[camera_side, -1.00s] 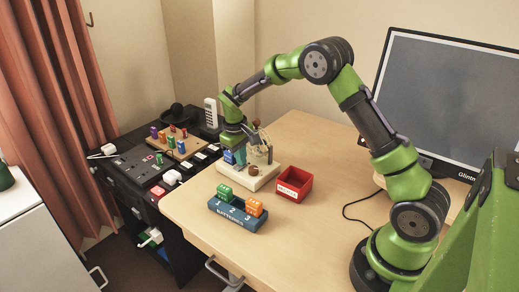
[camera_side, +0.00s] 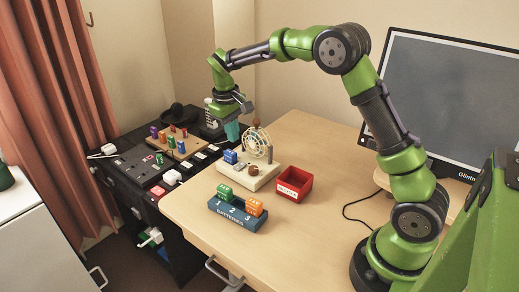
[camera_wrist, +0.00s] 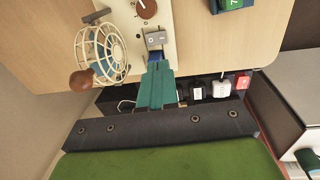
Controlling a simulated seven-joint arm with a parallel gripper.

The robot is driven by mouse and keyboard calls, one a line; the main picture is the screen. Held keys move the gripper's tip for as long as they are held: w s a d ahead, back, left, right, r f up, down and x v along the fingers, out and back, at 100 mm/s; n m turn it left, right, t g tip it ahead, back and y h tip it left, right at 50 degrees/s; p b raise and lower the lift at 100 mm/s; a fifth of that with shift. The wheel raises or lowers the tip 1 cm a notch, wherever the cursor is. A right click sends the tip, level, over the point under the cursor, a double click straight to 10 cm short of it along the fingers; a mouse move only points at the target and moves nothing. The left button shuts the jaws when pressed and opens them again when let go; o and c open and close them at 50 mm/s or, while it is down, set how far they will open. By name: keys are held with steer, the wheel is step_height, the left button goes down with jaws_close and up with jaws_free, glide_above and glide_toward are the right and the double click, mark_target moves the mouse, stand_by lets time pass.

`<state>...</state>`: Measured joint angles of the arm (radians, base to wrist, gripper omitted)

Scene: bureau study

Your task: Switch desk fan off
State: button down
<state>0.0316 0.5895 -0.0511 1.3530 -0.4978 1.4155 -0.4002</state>
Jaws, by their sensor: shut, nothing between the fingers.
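The desk fan (camera_side: 257,145) has a round cream cage and stands on a cream base board (camera_side: 262,182). In the wrist view the fan cage (camera_wrist: 103,50) is left of my fingers. A brown knob (camera_side: 252,170) sits on the base, as does a blue block (camera_side: 230,157). The wrist view shows a grey switch-like piece (camera_wrist: 156,38) just beyond my fingertips. Its on or off position cannot be told. My gripper (camera_side: 232,138), with teal fingers, is shut and empty above the back left of the base. In the wrist view, my gripper (camera_wrist: 157,65) partly hides the blue block.
A blue battery holder (camera_side: 237,217) with a green and an orange battery is in front of the fan. A red bin (camera_side: 294,184) is at its right. A black cabinet top (camera_side: 135,165) with pegs and plugs lies left. A monitor (camera_side: 450,100) stands right. The front right desk is clear.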

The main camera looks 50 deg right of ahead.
mark_target(242, 164)
steer(key=r, duration=0.3)
steer(key=shift+a+r, duration=0.2)
steer(key=shift+r, duration=0.2)
steer(key=shift+s+d+r, duration=0.15)
steer(key=shift+d+r, duration=0.05)
steer(key=shift+d, duration=0.6)
steer(key=f, duration=0.4)
steer(key=d+f, duration=0.1)
steer(key=f, duration=0.9)
steer(key=shift+d, duration=0.35)
